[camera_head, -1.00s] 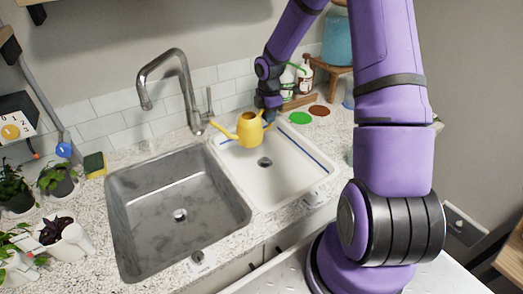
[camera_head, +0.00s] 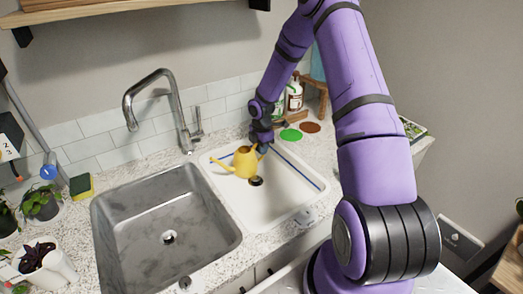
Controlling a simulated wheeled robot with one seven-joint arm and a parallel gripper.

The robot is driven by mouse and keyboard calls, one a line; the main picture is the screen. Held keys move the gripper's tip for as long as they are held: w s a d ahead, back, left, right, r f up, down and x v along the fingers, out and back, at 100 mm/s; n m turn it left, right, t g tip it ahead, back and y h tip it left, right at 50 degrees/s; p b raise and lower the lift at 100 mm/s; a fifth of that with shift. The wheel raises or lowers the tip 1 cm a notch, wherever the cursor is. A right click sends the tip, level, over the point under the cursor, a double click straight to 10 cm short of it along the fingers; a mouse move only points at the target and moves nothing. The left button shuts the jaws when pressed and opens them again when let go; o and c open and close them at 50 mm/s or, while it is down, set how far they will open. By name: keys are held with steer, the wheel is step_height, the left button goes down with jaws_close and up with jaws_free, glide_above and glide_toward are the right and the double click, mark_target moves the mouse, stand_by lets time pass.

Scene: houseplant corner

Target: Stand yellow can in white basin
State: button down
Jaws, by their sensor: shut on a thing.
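The yellow can (camera_head: 243,164) is a small watering can with its spout pointing left. It is over the white basin (camera_head: 285,203), near the basin's back part and just above the drain in the picture. My gripper (camera_head: 262,141) is at the can's right side and shut on it. The can looks roughly upright, with a slight tilt. I cannot tell whether its base touches the basin floor. The gripper's fingers are small and partly hidden by the can.
A grey metal sink (camera_head: 165,233) lies left of the basin, with a tall faucet (camera_head: 178,105) behind. A green disc (camera_head: 291,135) and a brown disc (camera_head: 311,127) lie on the counter behind right. Potted plants (camera_head: 42,204) and a sponge (camera_head: 81,186) stand at left.

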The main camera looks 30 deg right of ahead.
steer(key=shift+f, duration=0.35)
steer(key=shift+f, duration=0.15)
steer(key=c, duration=1.2)
jaws_free()
steer(key=shift+o, duration=0.2)
